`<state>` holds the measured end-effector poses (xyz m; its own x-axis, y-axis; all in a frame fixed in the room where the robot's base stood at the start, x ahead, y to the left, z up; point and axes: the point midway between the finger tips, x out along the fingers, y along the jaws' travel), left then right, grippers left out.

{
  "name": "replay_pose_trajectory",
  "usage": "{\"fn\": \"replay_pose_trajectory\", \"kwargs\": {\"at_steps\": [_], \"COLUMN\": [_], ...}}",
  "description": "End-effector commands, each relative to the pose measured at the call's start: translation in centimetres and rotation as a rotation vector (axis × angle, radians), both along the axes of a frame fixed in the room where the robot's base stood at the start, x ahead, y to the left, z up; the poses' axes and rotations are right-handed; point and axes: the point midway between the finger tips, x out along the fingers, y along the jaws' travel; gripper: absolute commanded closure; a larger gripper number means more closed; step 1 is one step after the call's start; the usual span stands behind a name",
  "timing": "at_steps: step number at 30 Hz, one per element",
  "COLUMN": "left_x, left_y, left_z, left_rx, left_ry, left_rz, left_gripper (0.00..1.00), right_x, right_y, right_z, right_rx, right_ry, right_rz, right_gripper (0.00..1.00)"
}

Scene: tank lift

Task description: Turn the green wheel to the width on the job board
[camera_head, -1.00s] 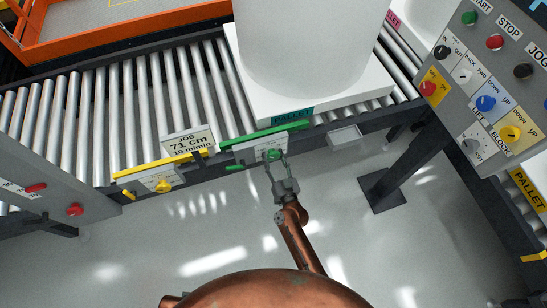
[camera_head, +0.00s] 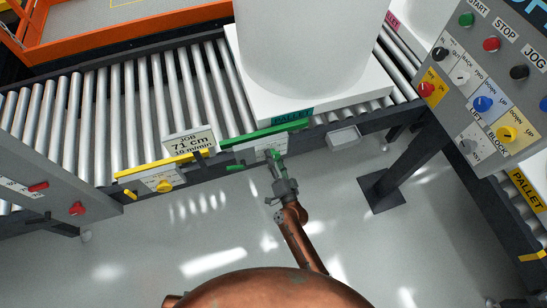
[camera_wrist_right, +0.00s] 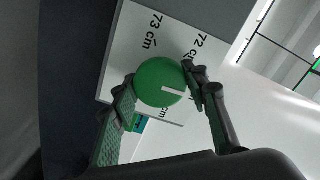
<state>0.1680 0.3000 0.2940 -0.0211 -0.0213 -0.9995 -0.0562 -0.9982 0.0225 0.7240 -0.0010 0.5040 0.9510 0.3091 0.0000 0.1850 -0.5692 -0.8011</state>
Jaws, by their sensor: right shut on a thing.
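The green wheel (camera_wrist_right: 158,80) is a round knob on a white scale plate (camera_wrist_right: 128,40) on the conveyor's front side. My right gripper (camera_head: 273,158) is shut on it, with one finger on each side in the right wrist view (camera_wrist_right: 160,88). A white mark on the knob points right and slightly down there. Labels 73 cm and 72 cm are readable above the knob; another label below it is partly hidden. The job board (camera_head: 190,143) reads 71 cm and 10 m/min. My left gripper is not in view.
A green rail (camera_head: 262,133) runs above the wheel, beside a white pallet (camera_head: 350,100) bearing a big white cylinder (camera_head: 300,40). A yellow knob (camera_head: 165,186) sits to the left. A control panel (camera_head: 490,95) stands at right. The floor below is clear.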

Motion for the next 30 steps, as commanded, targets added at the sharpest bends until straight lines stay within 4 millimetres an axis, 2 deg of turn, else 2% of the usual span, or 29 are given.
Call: {"fn": "replay_pose_trajectory", "kwargs": {"at_steps": [18,19,27,30], "left_x": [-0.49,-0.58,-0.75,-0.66], "left_y": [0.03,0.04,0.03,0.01], "left_z": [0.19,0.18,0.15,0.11], "left_rx": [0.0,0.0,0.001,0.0], "left_ry": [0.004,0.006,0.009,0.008], "left_rz": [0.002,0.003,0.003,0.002], "left_gripper": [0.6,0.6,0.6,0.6], "right_x": [-0.05,-0.05,-0.03,-0.03], "right_y": [-0.03,-0.03,0.0,0.01], "right_z": [-0.09,-0.09,-0.06,-0.04], "right_rx": [0.042,0.042,0.041,0.042], "right_ry": [0.015,0.015,0.015,0.014], "right_rz": [0.0,0.0,0.0,0.0], "right_gripper": [0.83,0.58,0.4,0.4]}}
